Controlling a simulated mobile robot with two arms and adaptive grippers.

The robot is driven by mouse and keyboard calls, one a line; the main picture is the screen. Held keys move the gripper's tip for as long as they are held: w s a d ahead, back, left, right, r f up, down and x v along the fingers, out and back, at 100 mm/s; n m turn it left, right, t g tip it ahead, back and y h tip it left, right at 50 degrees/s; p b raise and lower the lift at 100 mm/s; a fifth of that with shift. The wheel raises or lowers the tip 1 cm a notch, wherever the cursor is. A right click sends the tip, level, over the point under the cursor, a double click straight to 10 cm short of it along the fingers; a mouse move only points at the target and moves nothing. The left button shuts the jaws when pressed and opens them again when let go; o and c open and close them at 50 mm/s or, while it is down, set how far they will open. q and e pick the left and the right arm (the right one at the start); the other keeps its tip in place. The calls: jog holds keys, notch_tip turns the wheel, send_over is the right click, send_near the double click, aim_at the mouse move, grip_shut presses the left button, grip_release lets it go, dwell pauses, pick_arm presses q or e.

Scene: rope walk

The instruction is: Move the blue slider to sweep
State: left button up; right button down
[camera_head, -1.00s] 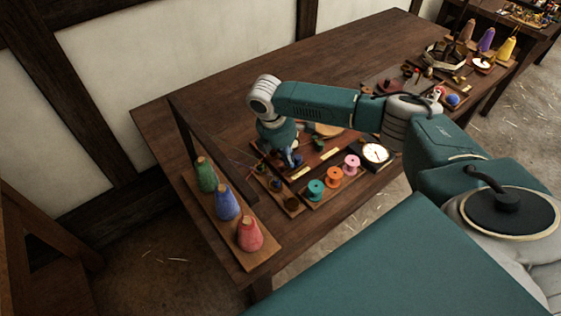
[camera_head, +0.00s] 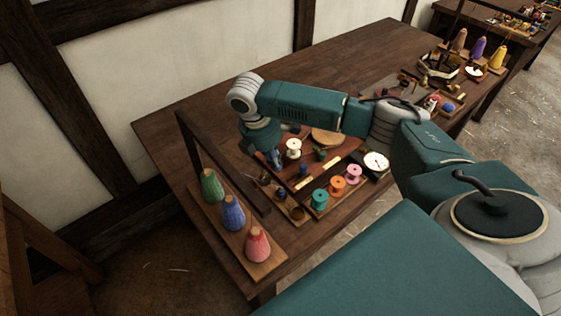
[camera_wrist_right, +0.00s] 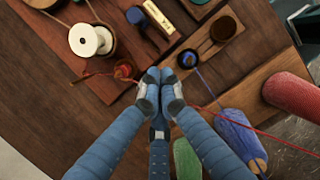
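A dark round piece with blue thread around it (camera_wrist_right: 188,59) sits at one end of a small wooden board (camera_wrist_right: 205,50). It may be the blue slider; I see no readable label. A brown round disc (camera_wrist_right: 223,28) sits at the board's other end. In the head view the right gripper (camera_head: 275,160) is over the board area. My left gripper is not in view.
Green (camera_head: 212,185), blue (camera_head: 233,212) and red (camera_head: 257,244) cones stand on a board at left, beside a dark upright frame (camera_head: 190,140). Teal, orange and pink spools (camera_head: 338,187) and a white dial (camera_head: 376,162) line the front.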

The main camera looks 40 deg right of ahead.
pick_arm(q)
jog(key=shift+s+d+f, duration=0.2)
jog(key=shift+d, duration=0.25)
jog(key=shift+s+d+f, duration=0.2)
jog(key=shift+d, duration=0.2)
pick_arm(e)
jog(key=shift+s+r, duration=0.1)
jog(key=shift+r, duration=1.95)
jog(key=shift+a, duration=0.1)
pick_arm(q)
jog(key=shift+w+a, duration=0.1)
